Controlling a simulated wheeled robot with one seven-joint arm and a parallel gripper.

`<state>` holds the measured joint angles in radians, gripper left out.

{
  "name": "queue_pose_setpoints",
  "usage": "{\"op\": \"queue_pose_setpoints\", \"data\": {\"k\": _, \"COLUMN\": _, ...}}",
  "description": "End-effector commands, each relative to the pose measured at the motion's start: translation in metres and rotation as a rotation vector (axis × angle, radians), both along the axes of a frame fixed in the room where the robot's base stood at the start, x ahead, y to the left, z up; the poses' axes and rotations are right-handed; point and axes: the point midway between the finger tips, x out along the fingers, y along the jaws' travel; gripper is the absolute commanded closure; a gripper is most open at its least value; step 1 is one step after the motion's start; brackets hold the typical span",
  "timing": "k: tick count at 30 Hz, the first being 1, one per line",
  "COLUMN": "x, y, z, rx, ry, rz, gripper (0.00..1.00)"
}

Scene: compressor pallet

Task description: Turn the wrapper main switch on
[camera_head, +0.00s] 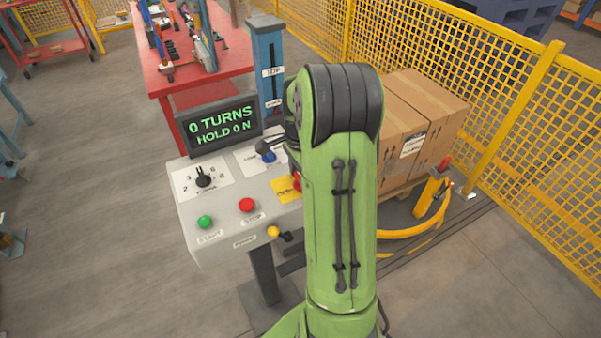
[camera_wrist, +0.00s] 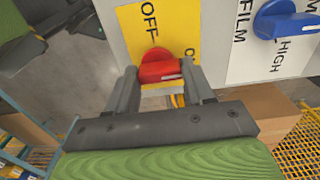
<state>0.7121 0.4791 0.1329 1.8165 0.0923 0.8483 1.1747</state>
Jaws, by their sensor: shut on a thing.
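The wrapper main switch is a red rotary knob (camera_wrist: 158,66) on a yellow plate (camera_wrist: 137,22) in the wrist view. OFF is printed above the knob, and a second label, partly hidden, is at its right. My gripper (camera_wrist: 159,73) is shut on the red knob, one finger at each side of it. The knob's grip bar lies roughly across the picture; I cannot tell surely which label it points to. In the head view my arm hides most of the knob and the gripper; the yellow plate (camera_head: 283,188) shows partly beside the arm.
The control panel (camera_head: 225,225) also has a green button (camera_head: 205,222), a red button (camera_head: 246,205), a black selector (camera_head: 204,178) and a blue knob (camera_head: 268,155). Its display (camera_head: 222,125) reads 0 TURNS, HOLD 0 N. Cartons (camera_head: 425,110) and yellow fencing (camera_head: 520,130) stand at the right.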

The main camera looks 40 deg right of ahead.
Motion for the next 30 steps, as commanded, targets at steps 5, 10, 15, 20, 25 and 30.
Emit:
{"op": "queue_pose_setpoints", "data": {"k": 5, "x": 0.0008, "y": -0.0005, "z": 0.0010, "rx": -0.002, "ry": -0.004, "rz": -0.029, "gripper": 0.78}}
{"op": "queue_pose_setpoints", "data": {"k": 10, "x": 0.0008, "y": -0.0005, "z": 0.0011, "rx": -0.002, "ry": -0.004, "rz": -0.036, "gripper": 0.78}}
{"op": "queue_pose_setpoints", "data": {"k": 15, "x": 0.0008, "y": -0.0006, "z": 0.0011, "rx": -0.003, "ry": -0.003, "rz": -0.036, "gripper": 0.78}}
{"op": "queue_pose_setpoints", "data": {"k": 20, "x": 0.0008, "y": -0.0006, "z": 0.0011, "rx": -0.003, "ry": -0.003, "rz": -0.035, "gripper": 0.37}}
{"op": "queue_pose_setpoints", "data": {"k": 25, "x": 0.0004, "y": -0.0004, "z": 0.0006, "rx": -0.002, "ry": -0.002, "rz": -0.035, "gripper": 0.22}}
{"op": "queue_pose_setpoints", "data": {"k": 30, "x": 0.0002, "y": -0.0003, "z": 0.0006, "rx": -0.002, "ry": -0.002, "rz": -0.034, "gripper": 0.22}}
